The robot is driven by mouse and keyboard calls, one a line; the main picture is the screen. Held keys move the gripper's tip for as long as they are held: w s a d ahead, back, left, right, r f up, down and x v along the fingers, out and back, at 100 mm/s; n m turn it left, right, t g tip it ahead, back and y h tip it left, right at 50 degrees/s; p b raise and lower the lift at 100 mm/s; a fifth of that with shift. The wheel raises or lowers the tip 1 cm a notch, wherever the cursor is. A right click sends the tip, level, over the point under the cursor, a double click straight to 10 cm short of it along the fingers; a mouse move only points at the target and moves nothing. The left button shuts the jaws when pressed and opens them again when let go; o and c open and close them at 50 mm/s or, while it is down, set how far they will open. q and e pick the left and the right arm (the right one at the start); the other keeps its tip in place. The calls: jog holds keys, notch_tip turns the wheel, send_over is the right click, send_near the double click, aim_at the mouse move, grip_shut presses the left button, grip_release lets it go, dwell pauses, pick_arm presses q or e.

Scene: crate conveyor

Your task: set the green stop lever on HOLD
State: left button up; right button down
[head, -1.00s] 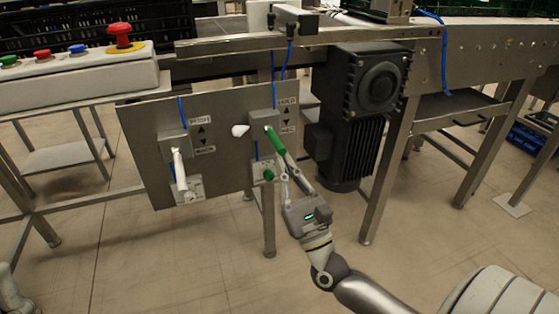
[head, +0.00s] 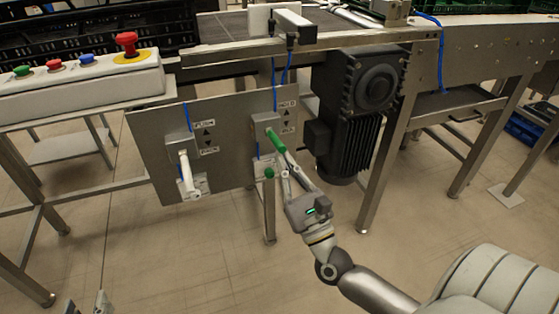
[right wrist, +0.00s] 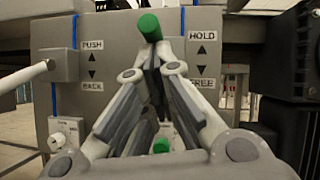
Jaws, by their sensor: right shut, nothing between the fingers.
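The green stop lever (head: 277,141) sticks out from a grey box on the metal panel (head: 225,165), sloping down and toward me in the head view. In the right wrist view its round green end (right wrist: 150,27) is at about the height of the HOLD label (right wrist: 202,35), above FREE. My right gripper (head: 285,168) is shut and empty. Its fingertips (right wrist: 153,58) are just below the lever's end; I cannot tell whether they touch. Part of what looks like my left gripper (head: 85,306) shows at the bottom left edge, mostly cut off.
A white lever (head: 187,173) beside PUSH and BACK labels is left of the green one. A green button (head: 269,173) is below. A dark motor (head: 350,110) stands close on the right. A control box with a red stop button (head: 127,45) is at upper left.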

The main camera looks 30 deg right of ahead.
pick_arm(q)
jog(key=s+a+f+g+y+p, duration=0.1)
jog(key=s+a+f+g+p, duration=0.3)
jog(key=s, duration=0.4)
jog(key=s+a+f+g+y+p, duration=0.2)
jog(key=s+f+g, duration=0.3)
jog(key=s+g, duration=0.25)
jog(key=s+p+x, duration=0.1)
jog(key=p+x, duration=0.1)
jog(key=x, duration=0.9)
jog(key=shift+s+d+f+n+p, duration=0.3)
jog(key=shift+d+f+p, duration=0.05)
jog(key=shift+f+p, duration=0.1)
pick_arm(e)
jog(key=shift+s+r+m+g, duration=0.15)
jog(key=shift+r+g, duration=0.3)
jog(key=shift+g, duration=0.2)
jog(key=shift+s+r+m+g, duration=0.15)
jog(key=shift+r+g, duration=0.25)
jog(key=shift+g, duration=0.25)
pick_arm(q)
jog(key=shift+s, duration=0.1)
pick_arm(e)
jog(key=shift+w+a+f, duration=0.1)
